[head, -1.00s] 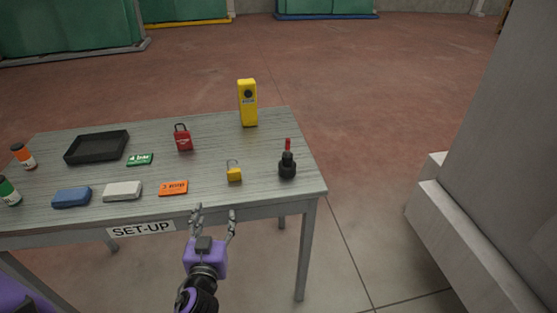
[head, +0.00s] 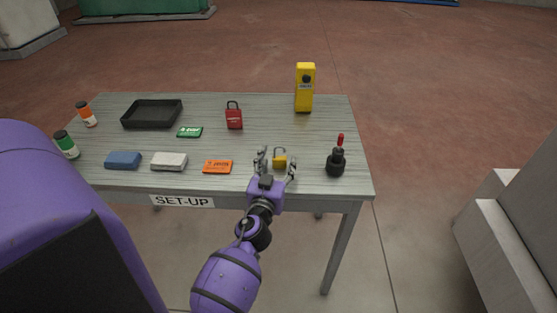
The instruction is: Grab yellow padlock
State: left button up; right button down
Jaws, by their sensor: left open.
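The yellow padlock (head: 280,162) lies near the front edge of the grey table, toward its right side. Its shackle shows above the yellow body. My left gripper (head: 277,163) is open, with its fingers on either side of the padlock in this view. I cannot tell whether the fingers touch it. A red padlock (head: 234,118) stands farther back and to the left. My right gripper is not in view.
On the table (head: 190,145) are an orange box (head: 217,167), a black-and-red tool (head: 336,161), a yellow device (head: 305,88), a green card (head: 189,132), white (head: 169,161) and blue (head: 123,160) blocks, a black tray (head: 152,114) and two bottles. A grey machine base (head: 510,230) stands right.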

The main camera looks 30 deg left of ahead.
aim_at(280, 157)
pick_arm(q)
jog(key=x, duration=0.2)
jog(key=shift+w+a, duration=0.1)
jog(key=shift+w, duration=0.15)
jog(key=c, duration=1.3)
